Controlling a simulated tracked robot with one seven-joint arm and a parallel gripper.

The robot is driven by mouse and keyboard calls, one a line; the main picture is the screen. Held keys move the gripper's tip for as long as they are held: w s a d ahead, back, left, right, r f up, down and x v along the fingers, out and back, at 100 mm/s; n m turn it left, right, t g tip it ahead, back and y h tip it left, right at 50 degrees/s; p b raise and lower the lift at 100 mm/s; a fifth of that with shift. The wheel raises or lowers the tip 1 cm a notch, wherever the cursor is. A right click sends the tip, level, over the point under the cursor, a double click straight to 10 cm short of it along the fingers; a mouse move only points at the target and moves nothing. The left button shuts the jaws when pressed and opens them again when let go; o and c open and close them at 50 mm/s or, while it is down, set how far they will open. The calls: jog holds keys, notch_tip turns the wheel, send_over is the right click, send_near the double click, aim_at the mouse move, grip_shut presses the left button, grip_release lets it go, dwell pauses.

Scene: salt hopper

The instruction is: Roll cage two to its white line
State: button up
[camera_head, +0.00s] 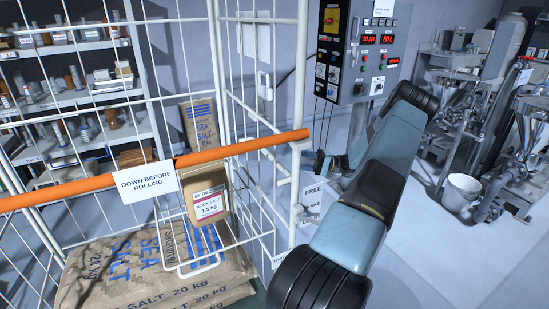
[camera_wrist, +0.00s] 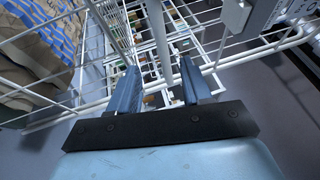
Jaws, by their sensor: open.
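A white wire roll cage (camera_head: 302,80) fills the left half of the head view. An orange bar (camera_head: 245,146) crosses its front, with a hanging sign reading "DOWN BEFORE ROLLING" (camera_head: 147,181). No cage number is readable. Paper sacks of sea salt (camera_head: 150,265) lie inside. My gripper (camera_head: 322,163) is beside the cage's right post, partly hidden by my arm. In the wrist view, my gripper (camera_wrist: 158,75) is open, and a white upright post (camera_wrist: 158,40) shows between its fingers. I cannot tell how deep the post sits between them. No white floor line is clearly visible.
Shelves (camera_head: 70,95) of parts stand behind. A grey control panel (camera_head: 364,50) is at the back. Machinery (camera_head: 480,110) and a white bucket (camera_head: 462,192) stand right. Floor at lower right is clear.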

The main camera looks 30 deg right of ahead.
jog(key=x, duration=1.3)
jog(key=shift+w+a+r, duration=0.15)
jog(key=shift+a, duration=0.05)
jog(key=shift+c, duration=0.3)
grip_shut()
